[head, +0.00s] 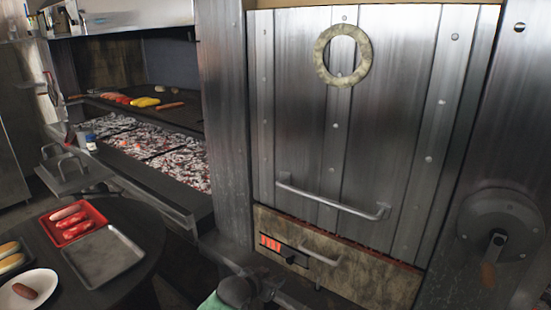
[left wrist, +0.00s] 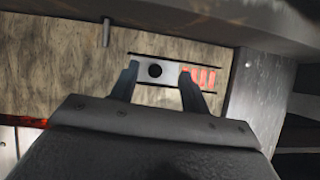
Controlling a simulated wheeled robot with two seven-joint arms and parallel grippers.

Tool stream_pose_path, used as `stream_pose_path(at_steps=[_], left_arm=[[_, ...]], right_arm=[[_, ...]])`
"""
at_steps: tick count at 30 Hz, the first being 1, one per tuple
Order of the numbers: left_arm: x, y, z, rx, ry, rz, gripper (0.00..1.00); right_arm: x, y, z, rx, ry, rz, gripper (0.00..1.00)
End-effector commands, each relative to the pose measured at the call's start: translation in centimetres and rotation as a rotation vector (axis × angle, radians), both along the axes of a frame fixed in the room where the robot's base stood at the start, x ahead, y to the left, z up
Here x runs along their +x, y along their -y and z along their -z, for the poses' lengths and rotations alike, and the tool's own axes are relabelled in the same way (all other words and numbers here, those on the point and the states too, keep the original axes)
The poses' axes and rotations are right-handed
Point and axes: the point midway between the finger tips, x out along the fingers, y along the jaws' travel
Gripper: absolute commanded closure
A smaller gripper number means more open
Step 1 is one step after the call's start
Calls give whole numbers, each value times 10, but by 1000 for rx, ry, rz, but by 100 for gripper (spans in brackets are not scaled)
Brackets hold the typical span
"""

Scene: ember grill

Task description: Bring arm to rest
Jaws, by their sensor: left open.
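My left gripper (head: 276,289) shows at the bottom middle of the head view, low in front of the steel door unit. Its two dark fingers (left wrist: 160,84) stand apart with nothing between them in the left wrist view. Beyond them is a control plate (left wrist: 168,70) with a black round knob and glowing red bars. The plate also shows on the stone-like lower panel (head: 340,262) in the head view. I cannot tell whether the fingers touch it. My right gripper is not in view.
A large steel door (head: 390,120) with a bar handle (head: 330,203) stands ahead. A crank wheel (head: 500,230) is at the right. At the left are a coal grill (head: 150,140) and a round table with a red tray (head: 50,235), a metal tray (head: 103,257) and a white plate (head: 15,300).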

Motion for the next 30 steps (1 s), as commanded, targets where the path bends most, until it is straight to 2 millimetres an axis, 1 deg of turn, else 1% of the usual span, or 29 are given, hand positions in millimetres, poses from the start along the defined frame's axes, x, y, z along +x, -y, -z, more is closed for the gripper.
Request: stream_pose_path(at_steps=[2, 5, 8, 10, 14, 18, 23, 26, 30], left_arm=[[-8, -6, 1, 72, -31, -5, 54], [-15, -20, -8, 150, -58, -23, 54], [-21, -33, -23, 208, -72, -47, 54], [-25, -42, -36, 238, -79, -68, 54], [-42, -57, -53, 278, -109, -107, 54], [-71, -74, -57, 305, -165, -155, 54], [-108, -92, -52, 316, -236, -202, 54], [-135, -103, -44, 316, -290, -234, 54], [-178, -119, -29, 304, -373, -280, 54]], right_arm=[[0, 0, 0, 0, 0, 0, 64], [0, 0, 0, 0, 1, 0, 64], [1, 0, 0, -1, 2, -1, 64], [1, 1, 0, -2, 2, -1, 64], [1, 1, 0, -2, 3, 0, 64], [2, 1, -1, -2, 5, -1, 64], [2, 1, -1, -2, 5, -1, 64], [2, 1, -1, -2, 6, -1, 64], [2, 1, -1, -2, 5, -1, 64]])
